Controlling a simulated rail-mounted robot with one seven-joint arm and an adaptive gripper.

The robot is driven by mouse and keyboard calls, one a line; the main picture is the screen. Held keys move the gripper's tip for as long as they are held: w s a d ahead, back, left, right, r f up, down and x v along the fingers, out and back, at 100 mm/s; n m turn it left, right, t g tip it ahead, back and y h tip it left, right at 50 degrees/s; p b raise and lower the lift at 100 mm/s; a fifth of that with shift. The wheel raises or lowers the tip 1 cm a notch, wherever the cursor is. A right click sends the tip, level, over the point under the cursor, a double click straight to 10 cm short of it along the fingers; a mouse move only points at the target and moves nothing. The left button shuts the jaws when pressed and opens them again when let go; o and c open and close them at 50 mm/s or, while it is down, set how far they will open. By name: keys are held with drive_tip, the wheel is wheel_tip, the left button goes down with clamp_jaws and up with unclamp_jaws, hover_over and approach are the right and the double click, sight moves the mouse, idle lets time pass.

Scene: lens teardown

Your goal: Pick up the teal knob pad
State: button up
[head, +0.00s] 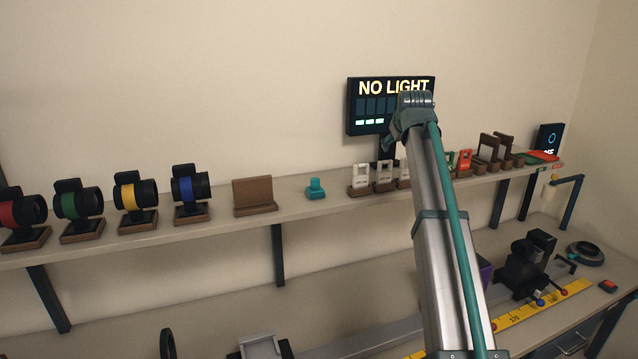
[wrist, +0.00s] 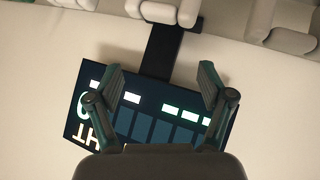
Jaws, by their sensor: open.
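The teal knob pad (head: 315,188) sits upright on the wall shelf in the head view, between a brown wooden stand and a row of small pale cards. In the wrist view my gripper (wrist: 160,88) is open, with its two dark fingers apart and nothing between them. Behind the fingers is the dark display panel (wrist: 150,115), upside down in that view. The knob pad does not show in the wrist view. In the head view my arm rises in front of the shelf, right of the knob pad, and the fingertips are not visible there.
The shelf (head: 235,222) also holds several ringed lens barrels (head: 190,188) at left and the brown stand (head: 254,196). White card holders (head: 360,180) stand right of the knob pad. The "NO LIGHT" display (head: 365,108) stands behind. A lower bench (head: 330,285) carries a yellow ruler (head: 530,307).

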drive_tip(key=s+a+n+g+y+p, duration=0.15)
drive_tip(key=s+a+g, duration=0.35)
drive_tip(key=a, duration=0.8)
drive_tip(key=n+g+p, duration=0.1)
drive_tip(key=g, duration=0.2)
approach(316, 179)
drive_tip(key=f, duration=0.1)
drive_tip(key=shift+y, duration=0.45)
drive_tip(key=x, duration=0.1)
drive_tip(key=p+x, duration=0.1)
drive_tip(key=x, duration=0.2)
drive_tip(key=shift+s+d+f, duration=0.1)
drive_tip(key=shift+s+f, duration=0.15)
drive_tip(key=shift+s, duration=0.15)
drive_tip(key=shift+w+p+x, duration=0.25)
drive_tip(key=shift+p+x, duration=0.55)
drive_tip(key=shift+x, duration=0.7)
drive_tip(key=shift+w+p+x, duration=0.2)
drive_tip(key=shift+p+x, duration=0.55)
drive_tip(key=shift+x, duration=0.75)
drive_tip(key=shift+d, duration=0.2)
drive_tip(key=shift+c, duration=0.3)
drive_tip(key=c, duration=1.3)
drive_tip(key=shift+r, duration=0.15)
